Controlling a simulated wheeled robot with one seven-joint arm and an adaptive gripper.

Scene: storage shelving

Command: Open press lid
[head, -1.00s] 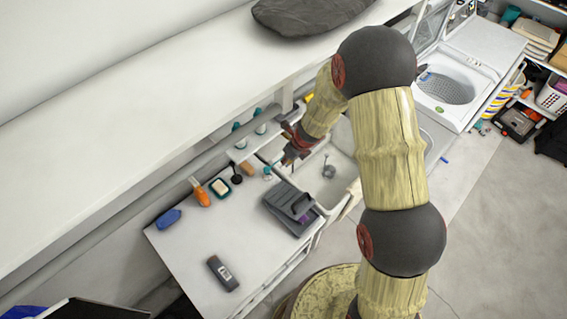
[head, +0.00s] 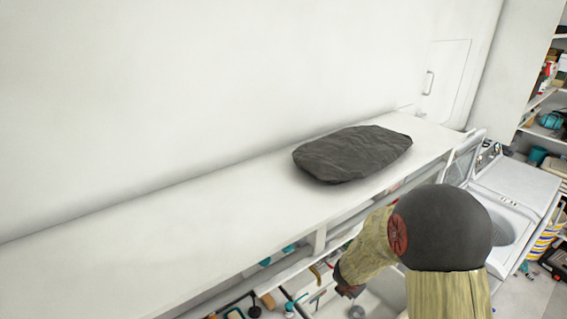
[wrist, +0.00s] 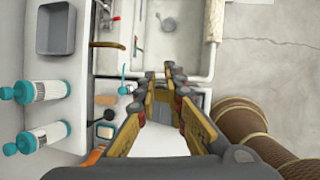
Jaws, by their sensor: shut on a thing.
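A dark grey patch, likely the press (wrist: 203,99), shows beside the right finger. In the head view the press is out of frame, and only my arm and wrist show at the lower right. How far the lid is raised cannot be told.
A sink (wrist: 170,35) lies beyond the fingers. Teal-capped bottles (wrist: 42,90) and a grey tray (wrist: 56,28) stand at the left. In the head view a dark flat bundle (head: 352,153) lies on the long white shelf (head: 200,235). A washer (head: 495,225) stands at the right.

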